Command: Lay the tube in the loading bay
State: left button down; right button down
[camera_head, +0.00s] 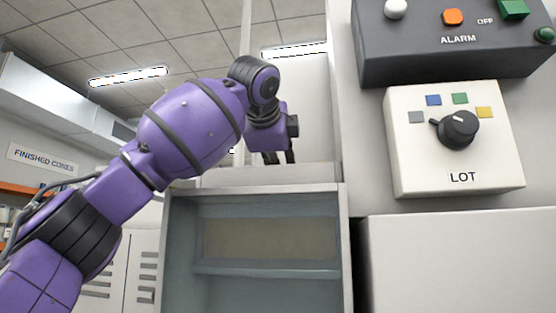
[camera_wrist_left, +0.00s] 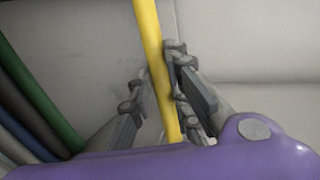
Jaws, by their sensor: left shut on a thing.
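The yellow tube (camera_wrist_left: 157,70) is between the fingers of my left gripper (camera_wrist_left: 155,95) in the left wrist view. The gripper is shut on it, and the tube runs upward out of the picture. In the head view my left gripper (camera_head: 280,157) shows only partly, above a grey-blue cabinet with an open front (camera_head: 265,205); the tube cannot be made out there. I cannot tell which part is the loading bay. My right gripper is not in view.
Green (camera_wrist_left: 45,100), brown, blue and grey rods lie side by side left of the gripper. A LOT dial box (camera_head: 455,140) and an ALARM button box (camera_head: 455,45) are on the right. A pale wall or panel stands beside the gripper.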

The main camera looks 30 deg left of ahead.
pick_arm(q)
jog(key=c, duration=1.6)
grip_release()
jog(key=shift+o, duration=0.2)
jog(key=v, duration=2)
jog(key=shift+f, duration=0.15)
